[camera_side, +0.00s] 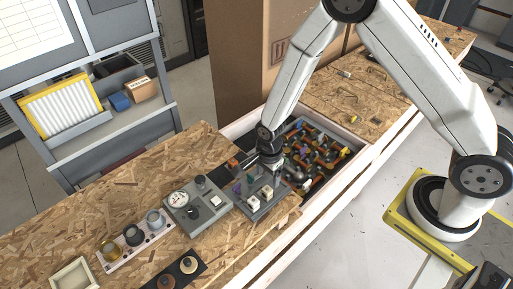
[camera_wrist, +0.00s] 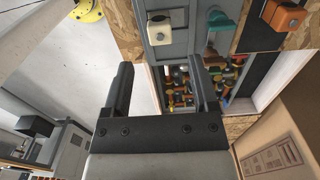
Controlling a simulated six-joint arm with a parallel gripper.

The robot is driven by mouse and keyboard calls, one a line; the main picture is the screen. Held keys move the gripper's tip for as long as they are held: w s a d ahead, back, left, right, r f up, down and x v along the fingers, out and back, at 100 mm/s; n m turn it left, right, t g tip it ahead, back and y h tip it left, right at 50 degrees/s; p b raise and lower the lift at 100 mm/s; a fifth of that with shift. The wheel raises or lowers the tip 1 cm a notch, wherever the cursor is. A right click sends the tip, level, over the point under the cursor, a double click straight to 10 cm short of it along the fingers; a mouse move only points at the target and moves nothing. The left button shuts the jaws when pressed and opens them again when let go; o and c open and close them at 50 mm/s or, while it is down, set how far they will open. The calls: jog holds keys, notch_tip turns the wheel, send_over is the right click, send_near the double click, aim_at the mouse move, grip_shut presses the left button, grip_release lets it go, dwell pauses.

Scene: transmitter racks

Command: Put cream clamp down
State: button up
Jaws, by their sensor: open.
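A cream clamp (camera_wrist: 158,30) with a round dark spot sits on a grey panel (camera_wrist: 178,52) at the top of the wrist view, beyond my fingertips. In the side view, two cream pieces (camera_side: 254,203) sit close together on the grey panel (camera_side: 270,208); I cannot tell which one is the clamp in the wrist view. My gripper (camera_wrist: 161,66) is open, with nothing between its fingers. In the side view my gripper (camera_side: 270,163) hangs over the back part of the panel, and its fingertips are hard to make out.
A teal clamp (camera_wrist: 222,27) and an orange clamp (camera_wrist: 284,16) are right of the cream one. A bin of coloured parts (camera_side: 318,158) lies right of the panel. A gauge unit (camera_side: 196,204) stands left of it. A tall cardboard box (camera_side: 238,75) stands behind.

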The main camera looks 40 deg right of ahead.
jog(key=shift+r, duration=2.9)
notch_tip(320, 180, up, 7)
jog(key=n+t, duration=0.1)
jog(key=n, duration=0.7)
send_over(268, 189)
jog(key=s+d, duration=0.3)
jog(key=d, duration=0.1)
jog(key=s+d+r+n+t, duration=0.1)
jog(key=s+d+r+n, duration=0.2)
jog(key=n, duration=0.7)
jog(key=shift+s+d+r+t, duration=0.3)
jog(key=shift+s+r, duration=0.95)
jog(key=shift+s, duration=0.5)
